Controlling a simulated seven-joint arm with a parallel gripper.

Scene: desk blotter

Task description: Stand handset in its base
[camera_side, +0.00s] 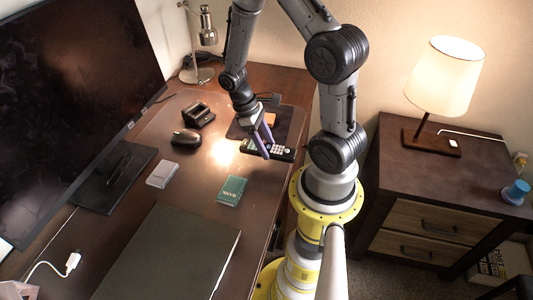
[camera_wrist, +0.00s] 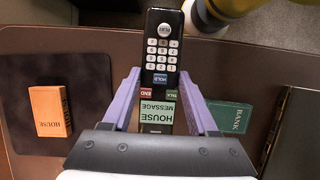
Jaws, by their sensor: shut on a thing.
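The handset (camera_side: 279,153) is black with a pale keypad and lies roughly flat at the desk's right edge in the side view. In the wrist view the handset (camera_wrist: 161,50) points away from my gripper, with its keypad and a green screen facing up. My gripper (camera_side: 266,148) is shut on the handset, its purple fingers on either side of it; they also show in the wrist view (camera_wrist: 159,78). I cannot tell whether the handset touches the desk. The base (camera_side: 198,115) is a black cradle, apparently empty, farther left on the desk, apart from the handset.
A dark mat (camera_wrist: 85,75) with an orange box (camera_wrist: 51,111) lies beside the handset. A green box (camera_side: 232,190), grey box (camera_side: 162,174), mouse (camera_side: 186,138) and large dark flat pad (camera_side: 175,255) are on the desk. The monitor (camera_side: 75,90) stands left; a lamp (camera_side: 207,30) stands behind the base.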

